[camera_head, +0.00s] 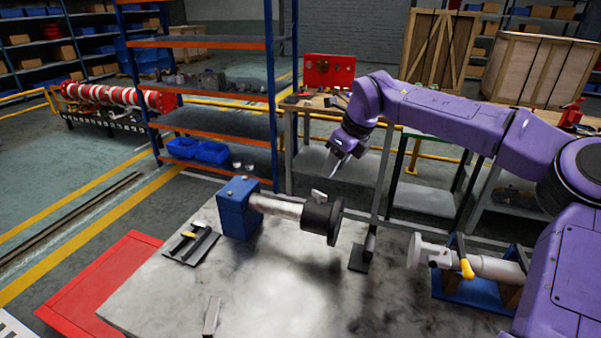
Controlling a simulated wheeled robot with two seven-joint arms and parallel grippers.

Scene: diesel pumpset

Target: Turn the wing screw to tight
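A small grey piece that looks like the wing screw (318,196) sticks up on top of the black round coupling (321,218). The coupling sits on the right end of a light metal pipe (277,207) that runs from a blue block (238,208) on the table. My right gripper (334,172) hangs above and slightly right of the wing screw, fingers pointing down, apart from it. Its fingers are small and seen at an angle, so I cannot tell how far apart they are. I see nothing held in it. My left gripper is not in view.
The grey table (290,285) has bare room in front of the pipe. A black stand (361,257) is right of the coupling. A second flanged pipe with a yellow handle (466,268) lies on a blue support at the right. Dark tools (190,243) lie at the left.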

